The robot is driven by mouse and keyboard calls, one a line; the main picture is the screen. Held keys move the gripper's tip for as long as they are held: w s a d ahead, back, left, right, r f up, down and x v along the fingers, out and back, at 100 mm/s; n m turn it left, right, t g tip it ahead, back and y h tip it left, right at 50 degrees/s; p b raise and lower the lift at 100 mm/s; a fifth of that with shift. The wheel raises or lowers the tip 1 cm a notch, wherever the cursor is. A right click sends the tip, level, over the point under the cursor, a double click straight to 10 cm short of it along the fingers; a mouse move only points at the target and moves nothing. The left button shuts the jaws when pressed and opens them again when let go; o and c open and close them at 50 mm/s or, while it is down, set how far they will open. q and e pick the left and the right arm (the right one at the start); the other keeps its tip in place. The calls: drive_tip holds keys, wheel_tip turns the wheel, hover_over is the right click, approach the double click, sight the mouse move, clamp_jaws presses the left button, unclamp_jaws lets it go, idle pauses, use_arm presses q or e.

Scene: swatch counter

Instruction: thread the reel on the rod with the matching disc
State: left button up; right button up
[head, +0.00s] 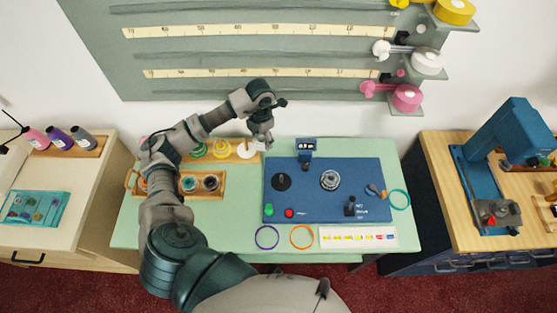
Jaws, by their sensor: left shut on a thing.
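My left gripper (264,140) points down at the right end of a wooden reel rack (232,157) at the back of the green table. It is shut at the white reel (245,149); the contact itself is too small to see clearly. My right gripper is out of view.
A blue device board (330,205) with knobs and a small display fills the table's right half. A wooden tray (215,193) of jars lies left, partly behind my arm. Purple (267,237), orange (302,237) and teal (400,199) rings lie around the board.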

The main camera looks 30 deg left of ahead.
use_arm(q)
drive_tip(key=a, duration=0.3)
drive_tip(key=w+a+r+m+b, duration=0.1)
drive_tip(key=a, duration=0.2)
drive_tip(key=a+m, duration=0.1)
drive_tip(key=a, duration=0.2)
drive_tip(key=shift+w+a+r+b, duration=0.15)
drive_tip(key=shift+w+a+b, duration=0.05)
drive_tip(key=shift+a+b, duration=0.15)
wheel_tip(320, 180, down, 5)
drive_tip(key=b, duration=0.3)
drive_tip(key=shift+r+b, duration=0.15)
drive_tip(key=shift+b, duration=0.15)
drive_tip(key=shift+d+f, duration=0.15)
drive_tip(key=shift+f, duration=0.1)
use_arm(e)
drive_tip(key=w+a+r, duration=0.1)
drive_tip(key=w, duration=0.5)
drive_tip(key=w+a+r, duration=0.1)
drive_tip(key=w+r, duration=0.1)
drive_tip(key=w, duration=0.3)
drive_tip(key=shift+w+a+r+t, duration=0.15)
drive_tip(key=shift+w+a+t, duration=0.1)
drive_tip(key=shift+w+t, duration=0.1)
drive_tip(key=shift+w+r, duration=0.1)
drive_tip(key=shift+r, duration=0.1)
